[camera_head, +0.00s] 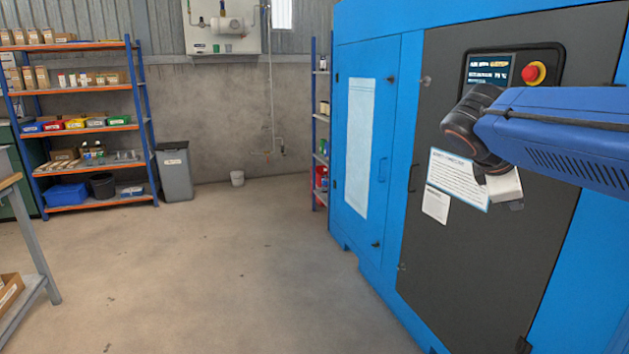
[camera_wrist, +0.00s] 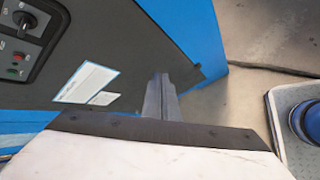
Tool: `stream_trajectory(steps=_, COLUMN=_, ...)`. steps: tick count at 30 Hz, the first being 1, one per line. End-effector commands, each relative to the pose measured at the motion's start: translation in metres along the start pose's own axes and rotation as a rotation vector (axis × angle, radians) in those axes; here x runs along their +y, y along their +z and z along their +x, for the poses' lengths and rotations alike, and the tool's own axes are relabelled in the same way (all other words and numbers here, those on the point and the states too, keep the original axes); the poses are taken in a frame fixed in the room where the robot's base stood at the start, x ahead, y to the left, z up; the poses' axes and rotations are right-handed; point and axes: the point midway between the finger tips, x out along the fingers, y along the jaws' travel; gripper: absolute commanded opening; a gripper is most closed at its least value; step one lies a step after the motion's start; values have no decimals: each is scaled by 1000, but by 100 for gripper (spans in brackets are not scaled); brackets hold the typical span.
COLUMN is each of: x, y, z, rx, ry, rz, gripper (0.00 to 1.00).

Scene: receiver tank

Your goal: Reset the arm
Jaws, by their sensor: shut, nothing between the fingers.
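My gripper (camera_head: 516,205) hangs at the end of my blue arm, on the right of the head view. It is in front of the dark grey door panel of the blue cabinet (camera_head: 351,62). In the wrist view my gripper's fingers (camera_wrist: 160,88) are together, with nothing between them. I cannot tell the exact gap between my gripper and the panel.
The panel carries a control display (camera_head: 490,70), a red emergency stop button (camera_head: 534,73) and a white label (camera_head: 458,178). The middle floor is clear.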

Motion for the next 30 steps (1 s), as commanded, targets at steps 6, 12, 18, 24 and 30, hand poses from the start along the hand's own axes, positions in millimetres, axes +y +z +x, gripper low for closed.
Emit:
stream_trajectory(steps=6, x=-116, y=-22, z=11, rx=188, ry=-176, rz=392, gripper=0)
stream_trajectory(steps=12, x=-213, y=-52, z=12, rx=311, ry=-377, rz=781, gripper=0)
stream_trajectory(steps=18, x=-281, y=-80, z=9, rx=373, ry=-560, rz=1101, gripper=0)
stream_trajectory(steps=24, x=-306, y=-92, z=6, rx=390, ry=-643, rz=1241, gripper=0)
stream_trajectory(steps=30, x=-308, y=-93, z=6, rx=390, ry=-651, rz=1252, gripper=0)
